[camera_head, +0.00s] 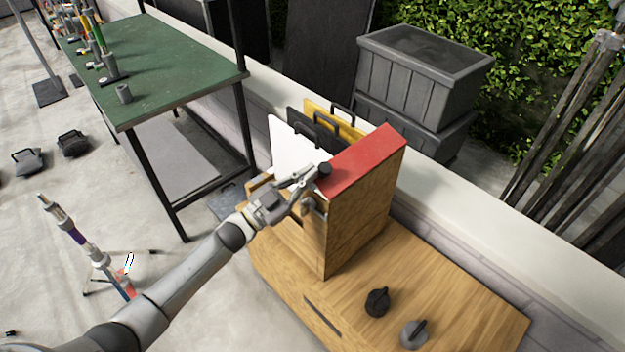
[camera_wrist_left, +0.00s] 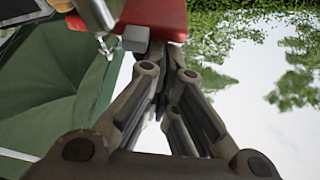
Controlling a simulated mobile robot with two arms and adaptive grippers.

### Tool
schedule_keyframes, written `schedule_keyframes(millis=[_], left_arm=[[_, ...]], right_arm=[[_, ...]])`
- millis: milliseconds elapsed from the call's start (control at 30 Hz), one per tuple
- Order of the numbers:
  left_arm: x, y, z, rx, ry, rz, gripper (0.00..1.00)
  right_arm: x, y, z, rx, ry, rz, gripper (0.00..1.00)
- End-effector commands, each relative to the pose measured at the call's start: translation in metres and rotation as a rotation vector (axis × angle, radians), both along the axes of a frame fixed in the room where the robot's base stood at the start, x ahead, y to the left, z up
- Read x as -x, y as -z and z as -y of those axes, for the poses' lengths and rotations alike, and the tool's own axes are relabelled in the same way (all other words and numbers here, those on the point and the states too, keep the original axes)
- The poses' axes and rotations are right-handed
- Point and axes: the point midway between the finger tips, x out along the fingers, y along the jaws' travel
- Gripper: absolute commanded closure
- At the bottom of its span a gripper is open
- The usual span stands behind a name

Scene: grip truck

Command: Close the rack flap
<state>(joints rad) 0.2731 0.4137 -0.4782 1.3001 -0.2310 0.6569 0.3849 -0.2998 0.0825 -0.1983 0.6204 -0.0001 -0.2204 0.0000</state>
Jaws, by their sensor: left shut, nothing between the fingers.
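The wooden rack (camera_head: 357,220) stands on a wooden cabinet, with a red panel (camera_head: 368,157) on its top. I cannot tell from this view whether the red panel is the flap, or how far the flap is closed. My left gripper (camera_head: 318,173) is shut and empty, with its fingertips at the near left end of the red panel, by a small dark knob (camera_head: 324,169). In the left wrist view the red panel (camera_wrist_left: 158,14) lies just beyond the fingertips, beside a grey block (camera_wrist_left: 135,38). Whether they touch is unclear. My right gripper is out of view.
White (camera_head: 290,150), black (camera_head: 312,128) and yellow (camera_head: 330,118) boards stand beside the rack's red top. Two dark knobbed pieces (camera_head: 377,301) (camera_head: 414,333) sit on the cabinet top (camera_head: 455,290). A green table (camera_head: 165,65) stands to the left, and grey bins (camera_head: 425,75) stand behind.

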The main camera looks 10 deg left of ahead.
Motion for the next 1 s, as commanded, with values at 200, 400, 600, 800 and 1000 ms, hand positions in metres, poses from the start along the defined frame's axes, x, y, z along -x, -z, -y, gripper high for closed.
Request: schedule_keyframes(millis=[200,400,600,800,1000], left_arm=[[-0.005,0.012,-0.006,0.142,0.001,-0.101,1.00],[-0.008,0.020,-0.010,0.235,0.001,-0.169,1.00],[-0.010,0.024,-0.013,0.288,0.001,-0.208,1.00],[-0.010,0.026,-0.014,0.310,0.001,-0.225,1.00],[-0.010,0.027,-0.014,0.312,0.000,-0.228,1.00]], right_arm=[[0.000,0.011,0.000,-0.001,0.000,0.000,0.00],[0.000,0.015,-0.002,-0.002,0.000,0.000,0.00],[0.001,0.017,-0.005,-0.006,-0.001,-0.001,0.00],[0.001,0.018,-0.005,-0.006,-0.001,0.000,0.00],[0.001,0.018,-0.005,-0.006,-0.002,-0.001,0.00]])
